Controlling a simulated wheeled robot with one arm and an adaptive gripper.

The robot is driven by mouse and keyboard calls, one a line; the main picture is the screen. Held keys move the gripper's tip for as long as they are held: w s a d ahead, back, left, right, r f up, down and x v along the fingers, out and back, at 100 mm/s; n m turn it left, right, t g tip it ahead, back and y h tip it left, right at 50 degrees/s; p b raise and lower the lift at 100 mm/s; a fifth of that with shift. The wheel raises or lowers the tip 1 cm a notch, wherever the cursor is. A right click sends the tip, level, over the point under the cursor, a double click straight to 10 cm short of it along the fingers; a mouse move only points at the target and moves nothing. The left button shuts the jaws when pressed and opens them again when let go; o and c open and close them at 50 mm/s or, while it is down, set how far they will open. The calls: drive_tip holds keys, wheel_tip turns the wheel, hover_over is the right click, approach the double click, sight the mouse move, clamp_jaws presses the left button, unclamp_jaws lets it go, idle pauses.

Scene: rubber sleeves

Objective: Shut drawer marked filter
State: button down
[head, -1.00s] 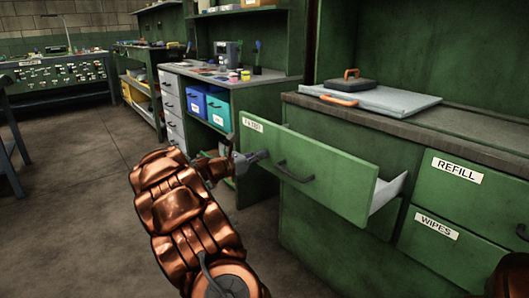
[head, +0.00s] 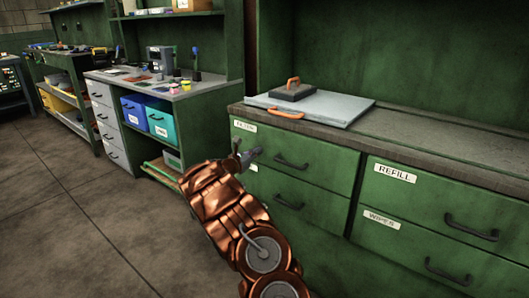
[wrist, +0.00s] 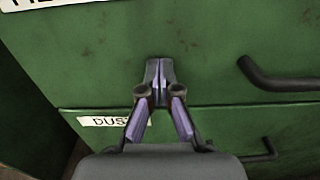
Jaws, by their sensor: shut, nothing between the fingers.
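The green top-left drawer (head: 325,163) carries a white label, FILTER as far as I can read it, and a dark handle (head: 291,161). In the head view its front looks level with the drawer below, with no open side showing. My gripper (head: 251,155) is shut and empty, with its fingertips at the drawer front, left of the handle. In the wrist view the fingertips (wrist: 160,66) point at the green drawer front (wrist: 215,40) and seem to touch it. The label (wrist: 60,4) is cut off there.
Below is a drawer labelled DUST, partly cut off (wrist: 104,121). Drawers marked REFILL (head: 395,173) and WIPES (head: 381,219) are shut on the right. The floor at left (head: 90,220) is clear.

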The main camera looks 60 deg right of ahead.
drive_tip(key=shift+d+r, duration=0.1)
drive_tip(key=shift+d, duration=0.2)
drive_tip(key=shift+s+d+r, duration=0.1)
drive_tip(key=shift+s+d, duration=0.05)
drive_tip(key=shift+s, duration=0.05)
drive_tip(key=w+a+p, duration=0.1)
drive_tip(key=a, duration=1.3)
drive_tip(key=shift+w+a+f+p, duration=0.2)
drive_tip(key=shift+a+f+p, duration=0.05)
drive_tip(key=shift+a+p, duration=0.1)
